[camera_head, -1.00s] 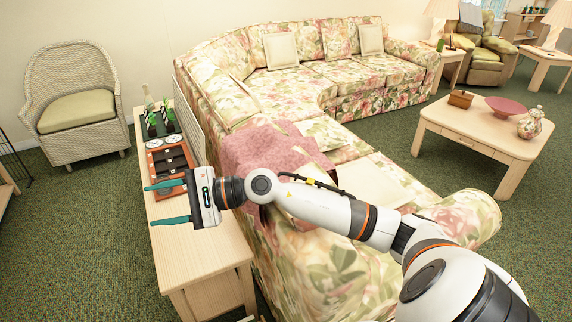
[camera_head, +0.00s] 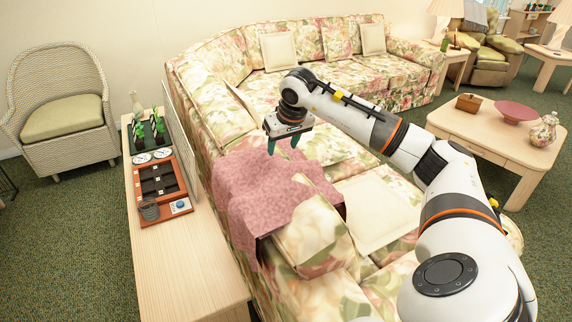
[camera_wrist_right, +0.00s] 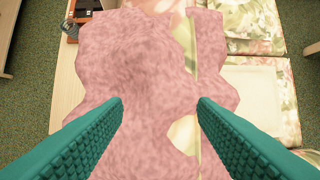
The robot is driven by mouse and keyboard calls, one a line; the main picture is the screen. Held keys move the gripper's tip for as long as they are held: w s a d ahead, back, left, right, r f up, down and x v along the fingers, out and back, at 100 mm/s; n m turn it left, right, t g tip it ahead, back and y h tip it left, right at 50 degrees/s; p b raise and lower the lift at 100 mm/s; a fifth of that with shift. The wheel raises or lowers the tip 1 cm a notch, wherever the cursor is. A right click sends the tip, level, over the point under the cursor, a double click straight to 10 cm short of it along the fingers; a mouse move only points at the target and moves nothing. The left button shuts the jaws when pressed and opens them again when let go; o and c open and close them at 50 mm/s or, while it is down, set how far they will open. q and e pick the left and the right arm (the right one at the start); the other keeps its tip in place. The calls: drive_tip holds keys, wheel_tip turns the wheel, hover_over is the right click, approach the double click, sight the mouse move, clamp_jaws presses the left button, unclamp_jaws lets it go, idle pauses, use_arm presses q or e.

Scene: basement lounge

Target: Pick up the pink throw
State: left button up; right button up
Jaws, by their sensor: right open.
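The pink throw (camera_head: 262,196) lies draped over the back of the floral sofa (camera_head: 330,275), spilling toward the seat side. In the right wrist view the throw (camera_wrist_right: 150,75) fills the middle, below and between the fingers. My right gripper (camera_head: 284,146) is open and empty, pointing down above the throw's far edge. In the wrist view its two teal fingers (camera_wrist_right: 160,102) stand wide apart, with the throw beneath them. My left gripper is not in view.
A narrow wooden console table (camera_head: 185,262) stands along the sofa's back, holding a reddish tray (camera_head: 178,219) and small potted plants (camera_head: 140,137). A coffee table (camera_head: 490,147) stands right with a pink bowl (camera_head: 515,112). A wicker chair (camera_head: 62,98) stands left.

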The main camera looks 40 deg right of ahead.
sight(274, 165)
drive_tip(key=x, duration=0.5)
drive_tip(key=shift+s+a+f, duration=0.1)
drive_tip(key=shift+s+a, duration=0.05)
drive_tip(key=shift+a, duration=0.15)
drive_tip(key=x, duration=0.1)
drive_tip(key=p+x, duration=0.1)
drive_tip(key=x, duration=0.2)
drive_tip(key=shift+w+a+f, duration=0.25)
drive_tip(key=shift+w+f, duration=0.05)
drive_tip(key=shift+w, duration=0.15)
drive_tip(key=shift+w+d+f, duration=0.15)
drive_tip(key=shift+w+f, duration=0.05)
drive_tip(key=shift+f, duration=0.25)
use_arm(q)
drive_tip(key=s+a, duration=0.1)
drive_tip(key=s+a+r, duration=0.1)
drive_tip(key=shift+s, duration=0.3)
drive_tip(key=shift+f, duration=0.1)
use_arm(e)
drive_tip(key=shift+s+f, duration=0.1)
drive_tip(key=shift+f, duration=0.1)
clamp_jaws()
